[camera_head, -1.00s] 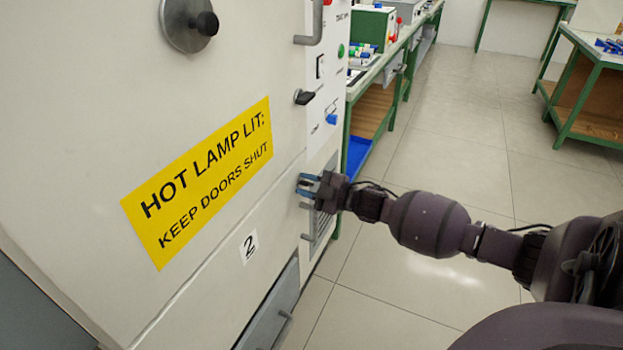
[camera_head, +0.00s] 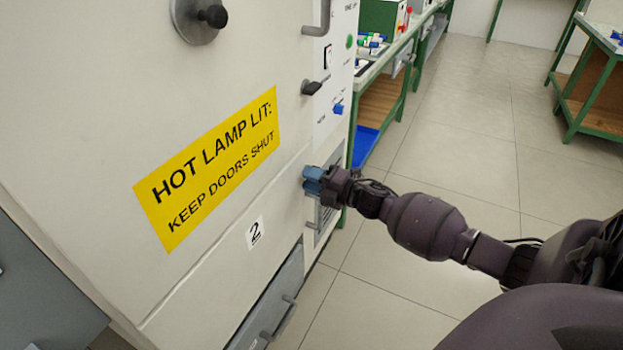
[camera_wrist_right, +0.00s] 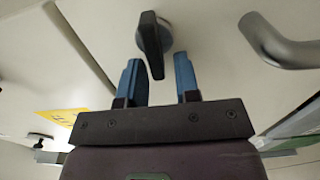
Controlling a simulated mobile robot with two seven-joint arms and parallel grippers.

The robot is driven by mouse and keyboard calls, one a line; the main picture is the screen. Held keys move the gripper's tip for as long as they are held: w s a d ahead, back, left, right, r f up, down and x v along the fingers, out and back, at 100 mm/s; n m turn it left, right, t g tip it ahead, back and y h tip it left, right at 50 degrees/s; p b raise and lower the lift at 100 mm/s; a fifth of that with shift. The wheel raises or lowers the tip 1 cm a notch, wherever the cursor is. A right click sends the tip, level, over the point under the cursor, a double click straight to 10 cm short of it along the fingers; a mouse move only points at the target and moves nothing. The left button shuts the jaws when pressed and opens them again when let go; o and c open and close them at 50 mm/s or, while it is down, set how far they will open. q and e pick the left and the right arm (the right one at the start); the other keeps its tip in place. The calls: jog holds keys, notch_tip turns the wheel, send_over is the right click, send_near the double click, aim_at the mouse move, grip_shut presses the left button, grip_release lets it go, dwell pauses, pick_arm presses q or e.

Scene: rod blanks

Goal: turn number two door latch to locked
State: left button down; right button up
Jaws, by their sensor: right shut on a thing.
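The number two door's latch is a dark lever on a round base; it shows in the right wrist view (camera_wrist_right: 152,45). In the head view my gripper hides it. My right gripper (camera_head: 313,181) is at the right edge of the cabinet front, below the black latch (camera_head: 311,88) of the upper door. In the right wrist view its blue fingers (camera_wrist_right: 158,68) stand either side of the lever's near end, shut on it. The label 2 (camera_head: 254,233) is on the lower door panel. My left gripper is not in view.
A grey bar handle (camera_wrist_right: 282,46) projects near the latch. A yellow warning sign (camera_head: 207,170) is on the upper door. A grey drawer front (camera_head: 265,310) lies below. Green-framed benches (camera_head: 362,125) stand behind; the floor to the right is clear.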

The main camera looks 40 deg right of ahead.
jog(key=shift+d, duration=0.1)
dwell(0.4)
jog(key=o, duration=0.6)
pick_arm(q)
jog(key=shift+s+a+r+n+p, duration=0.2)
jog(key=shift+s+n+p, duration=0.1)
jog(key=shift+p, duration=0.6)
pick_arm(e)
jog(key=shift+v, duration=5.4)
